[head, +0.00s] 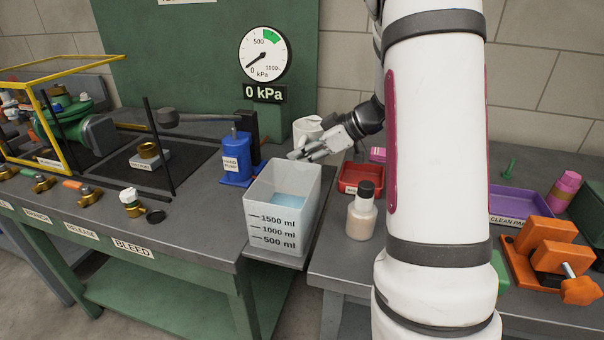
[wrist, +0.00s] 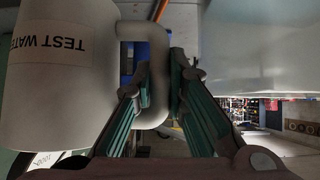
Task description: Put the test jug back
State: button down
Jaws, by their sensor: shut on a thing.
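The test jug is a white jug whose label reads "TEST WATE…" with the end cut off; it fills the left of the wrist view (wrist: 55,85). Its handle (wrist: 155,95) runs between my fingers. In the head view the jug (head: 306,127) shows behind my gripper (head: 303,152), which partly hides it, at the bench's back near the graduated tank. My gripper is shut on the handle, and its fingers also show in the wrist view (wrist: 158,85). I cannot tell whether the jug's base touches anything.
A translucent graduated tank (head: 262,215) with bluish water stands in front of my gripper. A blue hand pump (head: 236,160) is to its left. A bottle (head: 361,212) and red tray (head: 350,188) are to its right. The gauge (head: 265,54) reads 0 kPa.

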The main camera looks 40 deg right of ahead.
jog(key=shift+f, duration=2.5)
jog(key=c, duration=1.6)
grip_release()
jog(key=shift+f, duration=0.1)
jog(key=shift+r, duration=0.2)
jog(key=v, duration=1.2)
